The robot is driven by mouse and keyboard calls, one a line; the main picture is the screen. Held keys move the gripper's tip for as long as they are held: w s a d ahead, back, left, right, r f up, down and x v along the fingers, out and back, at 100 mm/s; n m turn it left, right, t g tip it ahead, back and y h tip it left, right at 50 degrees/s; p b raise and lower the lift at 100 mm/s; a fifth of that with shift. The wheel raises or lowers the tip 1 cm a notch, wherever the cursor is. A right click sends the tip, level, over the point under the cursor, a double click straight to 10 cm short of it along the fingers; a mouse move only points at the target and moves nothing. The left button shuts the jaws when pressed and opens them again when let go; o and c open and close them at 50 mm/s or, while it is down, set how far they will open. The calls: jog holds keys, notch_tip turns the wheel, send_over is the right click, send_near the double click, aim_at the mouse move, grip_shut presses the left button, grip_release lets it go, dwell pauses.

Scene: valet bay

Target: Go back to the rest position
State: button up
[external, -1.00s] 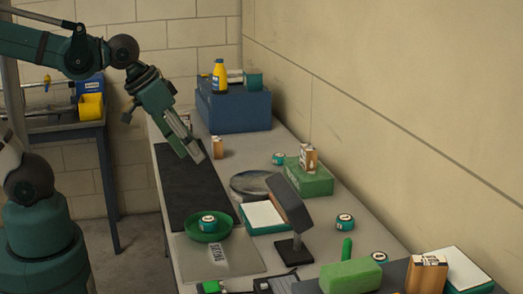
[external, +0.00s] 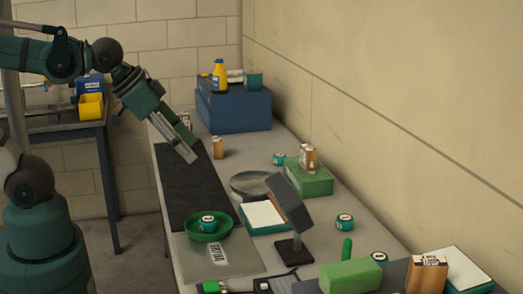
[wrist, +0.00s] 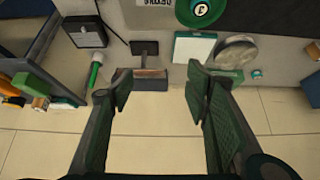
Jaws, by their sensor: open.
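My gripper (external: 190,152) is at the end of my raised arm, above the black mat (external: 188,190) on the bench. In the wrist view my gripper (wrist: 162,92) has its two green fingers wide apart with nothing between them. No object touches the fingers in either view.
On the bench (external: 190,278) are a blue box (external: 235,112) with a yellow bottle (external: 219,74), a green bowl (external: 197,236) holding a small tin (external: 208,224), a green box (external: 312,183) and a dark lamp-like stand (external: 290,208). The wall (external: 400,110) borders the right side.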

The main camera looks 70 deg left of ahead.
notch_tip(320, 180, down, 7)
jog(key=b, duration=0.6)
dwell(1.0)
